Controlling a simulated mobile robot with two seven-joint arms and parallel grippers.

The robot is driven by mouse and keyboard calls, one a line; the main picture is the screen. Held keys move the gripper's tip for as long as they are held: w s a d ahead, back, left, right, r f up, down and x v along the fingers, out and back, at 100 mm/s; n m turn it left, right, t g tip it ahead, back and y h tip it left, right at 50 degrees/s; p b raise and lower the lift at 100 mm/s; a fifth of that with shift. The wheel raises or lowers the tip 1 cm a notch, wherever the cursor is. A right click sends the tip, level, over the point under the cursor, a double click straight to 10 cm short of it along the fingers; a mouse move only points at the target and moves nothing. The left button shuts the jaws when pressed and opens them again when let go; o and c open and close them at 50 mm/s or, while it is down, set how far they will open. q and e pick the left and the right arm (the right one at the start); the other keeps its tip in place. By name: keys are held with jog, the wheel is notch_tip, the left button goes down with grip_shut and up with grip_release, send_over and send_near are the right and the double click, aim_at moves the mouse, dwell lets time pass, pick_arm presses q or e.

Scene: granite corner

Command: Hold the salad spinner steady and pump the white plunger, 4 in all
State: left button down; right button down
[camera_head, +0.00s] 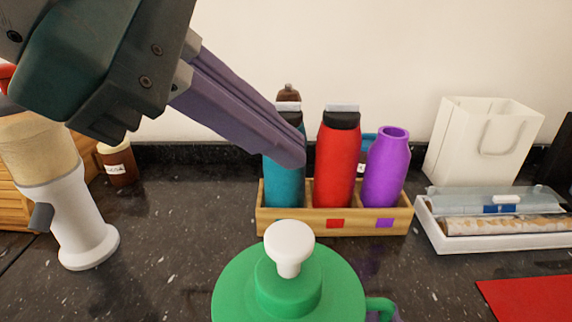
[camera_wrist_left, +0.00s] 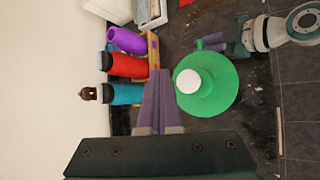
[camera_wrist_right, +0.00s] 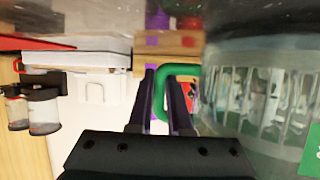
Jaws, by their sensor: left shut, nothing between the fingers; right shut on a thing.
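The salad spinner has a green lid (camera_head: 340,285) and a white plunger (camera_head: 290,246) standing up from its centre on a visible stem. From above, the plunger (camera_wrist_left: 188,81) and lid (camera_wrist_left: 222,98) also show in the left wrist view. My left gripper (camera_head: 293,160) is shut and empty, above the plunger in the picture and apart from it. My right gripper (camera_wrist_right: 168,75) is shut on the green handle (camera_wrist_right: 180,71) at the spinner's side. The clear bowl (camera_wrist_right: 235,85) shows in the right wrist view; the head view cuts off the spinner's lower part.
Behind the spinner, a wooden crate (camera_head: 290,222) holds teal, red (camera_head: 338,165) and purple (camera_head: 386,172) bottles. A white grinder-like appliance (camera_head: 80,225) stands left. A white tray (camera_head: 480,240), paper bag (camera_head: 482,140) and red mat (camera_head: 530,298) are right. Dark counter is clear left of the spinner.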

aim_at(276, 237)
dwell(0.5)
pick_arm(q)
notch_tip(276, 237, up, 4)
jog(key=shift+f, duration=0.1)
dwell(0.4)
jog(key=shift+f, duration=4.4)
jog(key=shift+f, duration=0.4)
jog(key=shift+f, duration=1.6)
